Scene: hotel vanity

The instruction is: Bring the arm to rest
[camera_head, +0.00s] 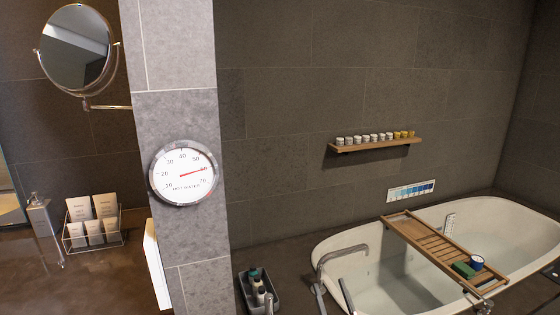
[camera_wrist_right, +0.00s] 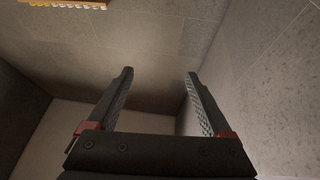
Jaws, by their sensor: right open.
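My right gripper (camera_wrist_right: 160,75) shows in the right wrist view with its two dark fingers spread apart. Nothing is between them. Beyond the fingers are grey tiled wall and paler surfaces that I cannot place for sure. In the head view only small dark parts at the far right edge, beside the bathtub, may belong to my right arm. My left gripper is not in view.
A wall shelf (camera_head: 375,146) carries several small jars. A dial gauge (camera_head: 183,173) hangs on the pillar. Toiletries (camera_head: 92,225) stand left.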

